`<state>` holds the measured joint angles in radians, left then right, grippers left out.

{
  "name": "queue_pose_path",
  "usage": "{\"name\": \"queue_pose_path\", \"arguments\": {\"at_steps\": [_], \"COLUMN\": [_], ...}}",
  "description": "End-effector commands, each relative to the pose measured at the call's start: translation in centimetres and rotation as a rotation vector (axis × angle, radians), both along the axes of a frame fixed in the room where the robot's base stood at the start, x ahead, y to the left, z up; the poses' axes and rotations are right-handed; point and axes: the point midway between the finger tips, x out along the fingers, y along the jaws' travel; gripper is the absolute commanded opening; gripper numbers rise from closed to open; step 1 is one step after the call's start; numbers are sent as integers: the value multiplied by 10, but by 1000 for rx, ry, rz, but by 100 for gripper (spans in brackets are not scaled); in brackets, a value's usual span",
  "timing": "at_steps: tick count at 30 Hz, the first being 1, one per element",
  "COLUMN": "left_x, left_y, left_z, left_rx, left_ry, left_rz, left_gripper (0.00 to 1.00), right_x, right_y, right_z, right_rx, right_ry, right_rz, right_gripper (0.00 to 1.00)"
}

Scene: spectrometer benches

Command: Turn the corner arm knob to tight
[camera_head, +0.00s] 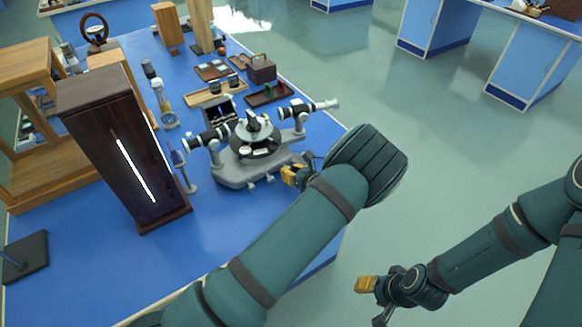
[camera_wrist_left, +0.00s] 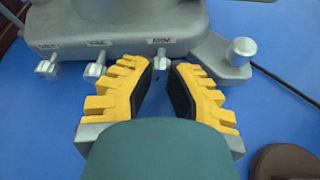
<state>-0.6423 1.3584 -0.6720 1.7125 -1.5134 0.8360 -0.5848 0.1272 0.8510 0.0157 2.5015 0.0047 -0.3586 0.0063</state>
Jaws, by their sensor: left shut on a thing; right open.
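The grey spectrometer (camera_head: 258,150) stands on the blue bench in the head view. In the left wrist view its base (camera_wrist_left: 110,28) shows a row of small silver knobs with labels above them. The arm knob (camera_wrist_left: 161,60), under the label ARM, sits between the yellow fingertips of my left gripper (camera_wrist_left: 161,66). That gripper is shut on this knob; it also shows at the base's front right corner in the head view (camera_head: 292,176). The knob's turned setting cannot be read. My right gripper (camera_head: 374,301) is open and empty, over the floor off the bench.
Left of the gripped knob are two other silver knobs (camera_wrist_left: 95,68). A larger post knob (camera_wrist_left: 241,51) stands close on the right. A dark tall lamp box (camera_head: 130,150) and wooden trays (camera_head: 215,93) share the bench. Open floor lies right of the bench.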

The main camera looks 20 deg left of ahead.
Motion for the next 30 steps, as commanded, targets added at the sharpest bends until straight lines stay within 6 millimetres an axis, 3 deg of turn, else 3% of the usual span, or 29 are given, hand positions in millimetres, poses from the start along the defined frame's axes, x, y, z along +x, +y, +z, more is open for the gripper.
{"name": "queue_pose_path", "arguments": {"at_steps": [23, 24, 26, 30], "left_x": [2, 2, 2, 2], "left_y": [2, 2, 2, 1], "left_z": [2, 2, 2, 1], "left_rx": [76, 76, 76, 73], "left_ry": [84, 84, 84, 87], "left_rz": [2, 2, 2, 1], "left_gripper": [0, 32, 53, 54], "right_x": [3, 3, 3, 3], "right_y": [-1, -1, -1, -1], "right_z": [7, 7, 7, 7], "right_rx": [-2, -2, -2, -2], "right_ry": [-7, -7, -7, -7], "right_rz": [-5, -5, -5, -5], "right_gripper": [47, 47, 47, 47]}}
